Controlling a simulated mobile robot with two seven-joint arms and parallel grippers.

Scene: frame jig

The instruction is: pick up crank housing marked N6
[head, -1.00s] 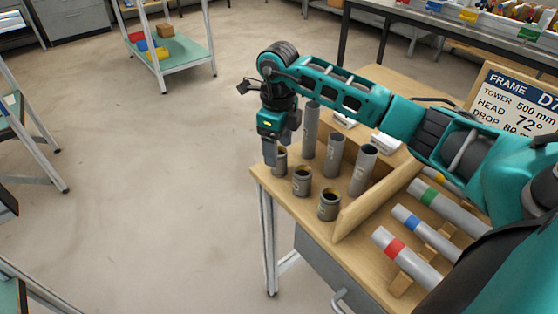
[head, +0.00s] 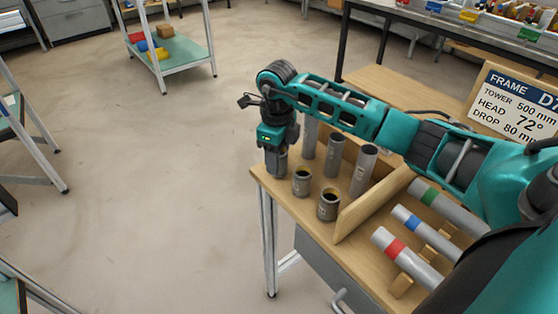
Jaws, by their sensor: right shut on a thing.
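My right gripper (head: 276,166) points down at the left corner of the wooden bench and is shut on a short grey cylinder, a crank housing by its place. The gripper hides that cylinder almost wholly, and I cannot read its mark. Two similar short, open-topped grey housings, one (head: 302,182) just to the right and another (head: 328,205) nearer the front, stand upright on the bench. Their marks are too small to read. My left gripper is not in view.
Taller grey tubes (head: 364,170) stand behind the short ones, close to my gripper. A wooden divider (head: 372,207) separates them from lying tubes with red (head: 408,258), blue and green bands. A frame sign (head: 515,108) stands at the right. Open floor lies left of the bench.

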